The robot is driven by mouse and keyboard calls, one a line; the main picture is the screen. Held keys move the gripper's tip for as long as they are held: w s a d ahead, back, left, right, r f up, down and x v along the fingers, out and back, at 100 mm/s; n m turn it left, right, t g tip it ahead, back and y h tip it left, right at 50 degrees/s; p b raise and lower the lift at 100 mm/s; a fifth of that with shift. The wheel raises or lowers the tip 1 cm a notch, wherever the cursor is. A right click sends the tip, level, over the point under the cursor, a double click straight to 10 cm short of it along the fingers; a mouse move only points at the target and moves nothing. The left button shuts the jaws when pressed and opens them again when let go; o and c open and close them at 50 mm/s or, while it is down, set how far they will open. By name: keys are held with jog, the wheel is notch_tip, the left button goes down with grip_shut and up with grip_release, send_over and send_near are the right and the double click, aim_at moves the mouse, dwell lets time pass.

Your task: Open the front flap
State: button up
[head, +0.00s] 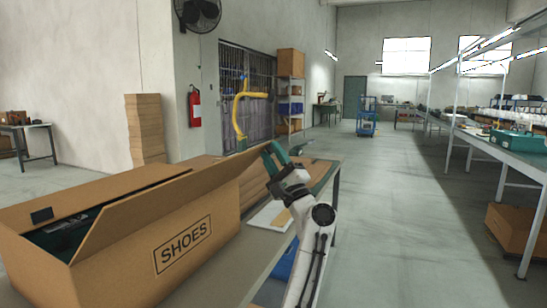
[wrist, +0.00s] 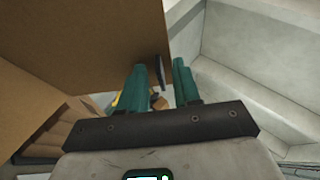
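The cardboard box marked SHOES (head: 190,262) stands on the table at the left. Its long front flap (head: 165,195) is raised and tilts outward above the front wall, and the opening shows behind it. Something dark green (head: 60,235) lies inside. My gripper (head: 271,152) has green fingers and is at the flap's far right end. In the wrist view the fingers (wrist: 160,70) are apart, and a brown cardboard panel (wrist: 90,35) fills the upper left, its edge close to the fingers. I cannot tell whether they touch it.
The table (head: 255,262) carries a white sheet (head: 272,216) right of the box. A yellow curved arm (head: 240,95) stands behind it. Stacked cardboard (head: 145,128) is by the wall. The aisle floor (head: 390,200) to the right is clear.

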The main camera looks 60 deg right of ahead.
jog(key=v, duration=1.1)
jog(key=shift+b, duration=0.35)
